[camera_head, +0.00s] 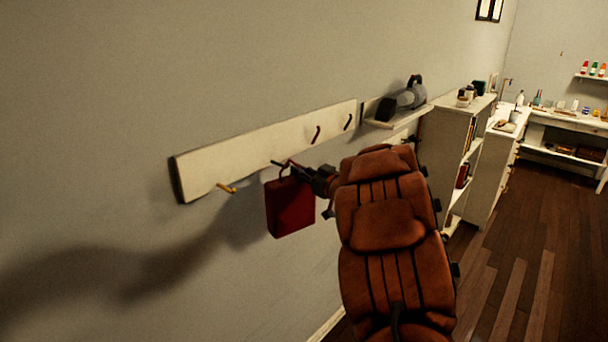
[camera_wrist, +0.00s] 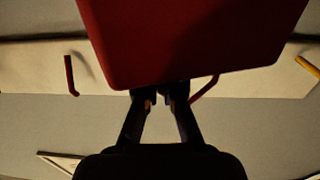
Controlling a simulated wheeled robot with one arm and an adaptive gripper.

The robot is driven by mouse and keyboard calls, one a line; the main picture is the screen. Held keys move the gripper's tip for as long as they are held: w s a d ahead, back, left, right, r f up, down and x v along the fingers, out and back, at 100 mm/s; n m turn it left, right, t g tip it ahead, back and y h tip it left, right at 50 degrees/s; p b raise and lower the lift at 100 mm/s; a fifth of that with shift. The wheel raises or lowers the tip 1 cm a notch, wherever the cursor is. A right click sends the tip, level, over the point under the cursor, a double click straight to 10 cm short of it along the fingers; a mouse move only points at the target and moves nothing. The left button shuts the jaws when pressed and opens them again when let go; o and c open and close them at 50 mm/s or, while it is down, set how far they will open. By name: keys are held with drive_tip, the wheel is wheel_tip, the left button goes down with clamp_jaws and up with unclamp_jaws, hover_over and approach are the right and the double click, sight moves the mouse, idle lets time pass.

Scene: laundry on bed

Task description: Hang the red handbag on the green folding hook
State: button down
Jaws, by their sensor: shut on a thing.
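The red handbag (camera_head: 290,205) hangs upright in front of the wall, below the long white hook rail (camera_head: 200,180). My gripper (camera_head: 300,170) is shut on its handle, and the bag hangs clear of the floor. In the wrist view the bag's red body (camera_wrist: 190,40) fills the upper middle, and my gripper (camera_wrist: 160,98) is at its edge. A red curved strip, apparently the handle (camera_wrist: 205,88), shows beside the fingers. I cannot make out a green hook; a small dark piece (camera_head: 277,163) near the handle is too dark to identify.
The rail bears a yellow hook (camera_head: 227,188) left of the bag and two dark red hooks, one nearer (camera_head: 316,134) and one farther (camera_head: 348,121). A shelf with a grey appliance (camera_head: 403,97) adjoins the rail's right end. A bookcase (camera_head: 440,140) stands beyond.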

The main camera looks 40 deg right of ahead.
drive_tip(key=shift+w+a+f+b, duration=0.1)
drive_tip(key=shift+w+a+f, duration=0.05)
drive_tip(key=shift+w, duration=0.55)
drive_tip(key=shift+w+a+f+b, duration=0.1)
drive_tip(key=shift+w+a, duration=0.05)
drive_tip(key=shift+w, duration=0.55)
drive_tip(key=shift+w+a+f+b, duration=0.1)
drive_tip(key=shift+w+a+f, duration=0.05)
drive_tip(key=shift+w, duration=0.55)
drive_tip(key=shift+f, duration=0.15)
drive_tip(key=c, duration=1.2)
unclamp_jaws()
drive_tip(key=shift+c, duration=0.2)
drive_tip(key=s+d, duration=0.2)
drive_tip(key=s, duration=0.9)
drive_tip(key=shift+s, duration=0.4)
drive_tip(key=shift+d, duration=0.1)
